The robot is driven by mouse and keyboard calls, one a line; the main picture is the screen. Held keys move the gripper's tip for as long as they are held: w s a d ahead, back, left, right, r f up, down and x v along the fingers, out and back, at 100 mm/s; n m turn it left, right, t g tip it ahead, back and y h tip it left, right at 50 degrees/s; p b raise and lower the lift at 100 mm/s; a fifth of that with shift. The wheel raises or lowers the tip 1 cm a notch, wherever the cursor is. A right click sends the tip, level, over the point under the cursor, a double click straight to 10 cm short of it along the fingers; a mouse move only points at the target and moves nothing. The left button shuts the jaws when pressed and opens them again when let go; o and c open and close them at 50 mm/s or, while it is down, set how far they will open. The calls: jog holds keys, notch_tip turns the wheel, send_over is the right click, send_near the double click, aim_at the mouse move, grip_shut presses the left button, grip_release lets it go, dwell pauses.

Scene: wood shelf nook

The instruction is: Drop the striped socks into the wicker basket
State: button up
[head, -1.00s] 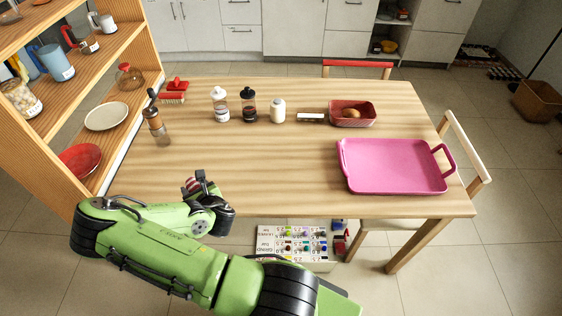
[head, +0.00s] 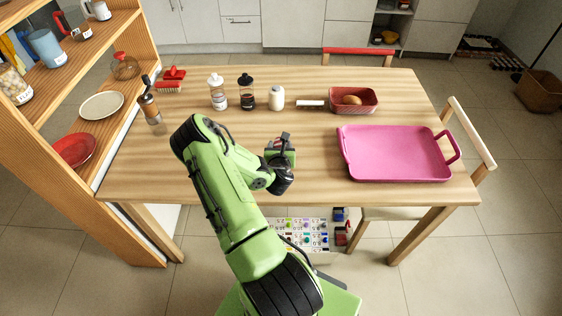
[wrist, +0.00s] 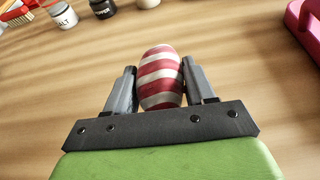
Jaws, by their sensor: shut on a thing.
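The rolled striped socks (wrist: 161,78), red and white, sit between the two fingers of my gripper (wrist: 161,90) in the wrist view. My gripper is shut on them. In the head view my gripper (head: 284,140) is above the front middle of the table, left of the pink tray; the socks are hard to make out there. A brown basket (head: 538,91), which looks like the wicker basket, stands on the floor at the far right, well away from my gripper. Its inside is not clearly visible.
A pink tray (head: 395,178) lies on the right of the wooden table (head: 320,185). Behind are a red dish (head: 371,104) with a brown item, a white jar (head: 277,98) and two shakers. A chair (head: 470,130) stands at the right edge. A shelf (head: 130,200) flanks the left.

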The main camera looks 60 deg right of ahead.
notch_tip(320, 180, down, 4)
jog(key=b, duration=0.3)
jog(key=shift+r, duration=0.15)
jog(key=o, duration=1)
jog(key=shift+o, duration=0.2)
